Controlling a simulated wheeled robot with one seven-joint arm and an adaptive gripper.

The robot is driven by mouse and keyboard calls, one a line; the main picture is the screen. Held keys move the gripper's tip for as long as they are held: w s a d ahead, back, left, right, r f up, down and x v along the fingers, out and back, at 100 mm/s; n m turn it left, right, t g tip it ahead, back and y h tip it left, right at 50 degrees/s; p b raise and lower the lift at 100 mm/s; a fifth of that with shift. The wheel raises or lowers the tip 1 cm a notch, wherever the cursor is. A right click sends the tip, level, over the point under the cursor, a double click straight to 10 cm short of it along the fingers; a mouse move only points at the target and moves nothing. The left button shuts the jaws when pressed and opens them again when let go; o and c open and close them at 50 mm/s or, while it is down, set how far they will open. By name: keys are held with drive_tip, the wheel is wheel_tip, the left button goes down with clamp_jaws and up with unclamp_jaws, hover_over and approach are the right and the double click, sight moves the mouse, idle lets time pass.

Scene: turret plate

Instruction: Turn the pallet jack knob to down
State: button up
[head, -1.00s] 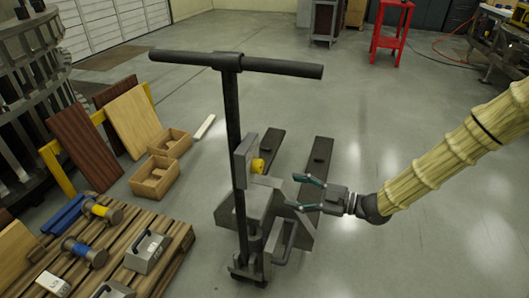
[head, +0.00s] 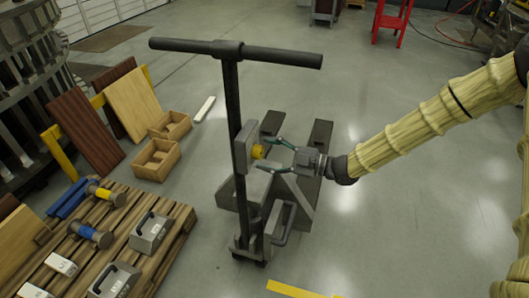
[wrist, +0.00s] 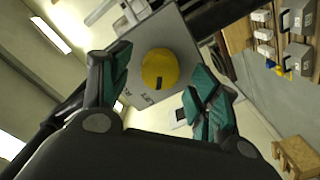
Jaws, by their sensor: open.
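The pallet jack (head: 232,110) stands on the floor with its dark T-handle upright. A yellow knob (head: 258,151) sits on a grey plate (head: 243,145) on the handle column. In the wrist view the round knob (wrist: 159,69) shows a dark mark near its lower edge, and the plate (wrist: 185,40) carries lettering that is partly hidden. My gripper (head: 268,155) is open, with its teal fingers pointing left at the knob. In the wrist view the fingers (wrist: 160,85) lie on either side of the knob, with gaps visible; I cannot tell any contact.
A wooden pallet (head: 160,205) with weights and hammers lies at the left. Open wooden boxes (head: 157,158) and leaning boards (head: 133,112) are behind it. The jack's forks (head: 318,133) extend behind my gripper.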

drive_tip(key=shift+w+a, duration=0.2)
drive_tip(key=shift+a, duration=0.5)
drive_tip(key=c, duration=1)
drive_tip(key=shift+c, duration=0.2)
